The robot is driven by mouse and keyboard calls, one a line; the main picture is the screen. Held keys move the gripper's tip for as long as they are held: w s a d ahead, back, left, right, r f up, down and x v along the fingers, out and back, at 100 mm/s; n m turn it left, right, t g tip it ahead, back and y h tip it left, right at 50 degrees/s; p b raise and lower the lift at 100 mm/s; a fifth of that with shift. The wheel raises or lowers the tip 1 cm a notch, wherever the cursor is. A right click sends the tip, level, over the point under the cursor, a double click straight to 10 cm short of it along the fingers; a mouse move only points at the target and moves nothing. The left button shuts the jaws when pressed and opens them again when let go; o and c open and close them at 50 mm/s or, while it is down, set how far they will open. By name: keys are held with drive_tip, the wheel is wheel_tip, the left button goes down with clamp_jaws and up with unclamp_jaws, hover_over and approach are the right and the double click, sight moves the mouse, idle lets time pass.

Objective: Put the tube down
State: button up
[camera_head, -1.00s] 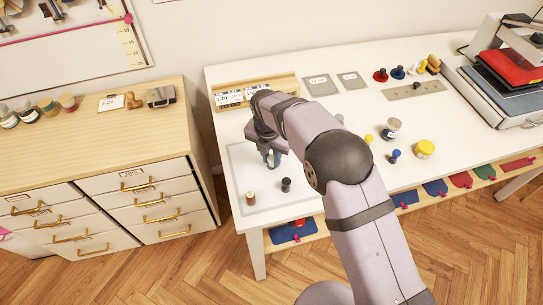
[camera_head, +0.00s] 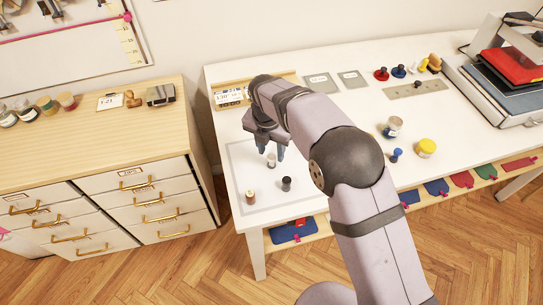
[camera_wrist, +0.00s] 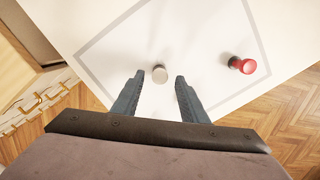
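A small tube with a pale top (camera_head: 271,160) stands upright on the white mat at the table's left end. It also shows in the wrist view (camera_wrist: 159,74), between and beyond my fingertips. My gripper (camera_head: 267,153) is open just above and behind it, with a clear gap on each side and nothing held. A dark-capped piece (camera_head: 286,184) and a brown piece (camera_head: 250,197) stand nearer the front edge. The wrist view shows a red-topped piece (camera_wrist: 242,65) to the right; I cannot tell which of these it matches.
A wooden tray with labels (camera_head: 228,97) lies behind my gripper. A yellow-lidded jar (camera_head: 426,148), a dark-lidded jar (camera_head: 392,127) and a blue piece (camera_head: 396,155) stand to the right. The mat (camera_head: 243,160) has free room around the tube. A drawer cabinet (camera_head: 130,105) stands left.

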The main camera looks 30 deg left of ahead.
wheel_tip(320, 180, up, 8)
drive_tip(key=s+b, duration=0.1)
drive_tip(key=shift+r+b, duration=0.2)
drive_tip(key=shift+b, duration=0.1)
drive_tip(key=w+d+m, duration=0.3)
drive_tip(key=d+m, duration=1.4)
drive_tip(key=d, duration=0.7)
drive_tip(key=s+d+f+m, duration=0.3)
drive_tip(key=s+d+m, duration=0.5)
drive_tip(key=d+m, duration=0.1)
drive_tip(key=s+d+f+m+g, duration=0.1)
drive_tip(key=s+d+f+m, duration=0.2)
drive_tip(key=s+d+m, duration=0.5)
drive_tip(key=d+m, duration=0.1)
drive_tip(key=m, duration=0.1)
drive_tip(key=shift+d+m, duration=0.25)
drive_tip(key=shift+m, duration=0.05)
drive_tip(key=shift+o, duration=0.4)
